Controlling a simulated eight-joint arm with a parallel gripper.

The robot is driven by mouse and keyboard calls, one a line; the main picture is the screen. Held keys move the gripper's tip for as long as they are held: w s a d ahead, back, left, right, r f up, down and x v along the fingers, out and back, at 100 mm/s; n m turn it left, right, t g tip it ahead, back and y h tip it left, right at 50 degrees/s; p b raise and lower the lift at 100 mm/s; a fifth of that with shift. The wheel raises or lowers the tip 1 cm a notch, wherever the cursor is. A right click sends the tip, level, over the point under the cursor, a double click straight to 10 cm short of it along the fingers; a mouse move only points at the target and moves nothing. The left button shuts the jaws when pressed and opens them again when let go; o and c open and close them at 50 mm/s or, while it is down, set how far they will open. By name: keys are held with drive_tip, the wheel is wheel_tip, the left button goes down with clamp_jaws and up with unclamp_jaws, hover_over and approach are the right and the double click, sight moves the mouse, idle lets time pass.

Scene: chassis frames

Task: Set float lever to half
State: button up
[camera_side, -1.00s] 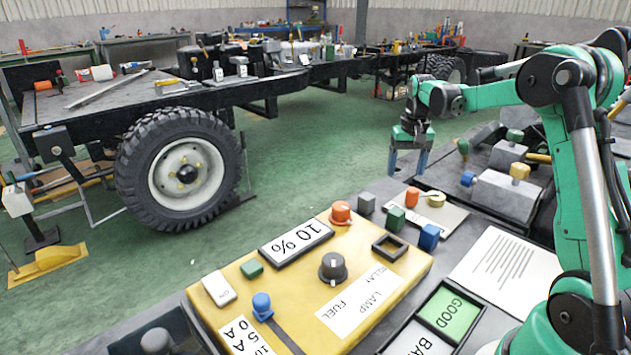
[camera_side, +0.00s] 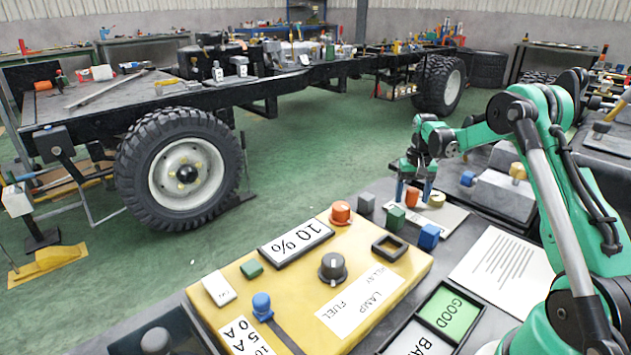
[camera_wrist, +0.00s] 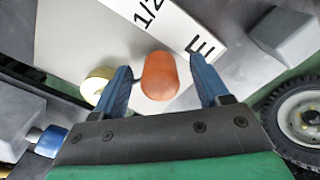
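The float lever is a thin dark rod with an orange knob (camera_side: 411,197), which also shows in the wrist view (camera_wrist: 160,77). A cream round hub (camera_side: 436,201) sits at the rod's other end. The lever is on a pale scale plate (camera_side: 453,217); the wrist view shows it marked "1/2" and "E" (camera_wrist: 201,47). The orange knob lies nearer the E than the 1/2. My gripper (camera_side: 414,198) is open above the plate, its blue fingers on either side of the knob, with a gap visible on both sides in the wrist view. The rod is partly hidden by a finger.
A yellow tester box (camera_side: 375,285) with an orange button (camera_side: 341,211), a dark dial (camera_side: 333,268) and a "10 %" display (camera_side: 296,243) stands in front.

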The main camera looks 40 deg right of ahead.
clamp_jaws()
idle(1.2)
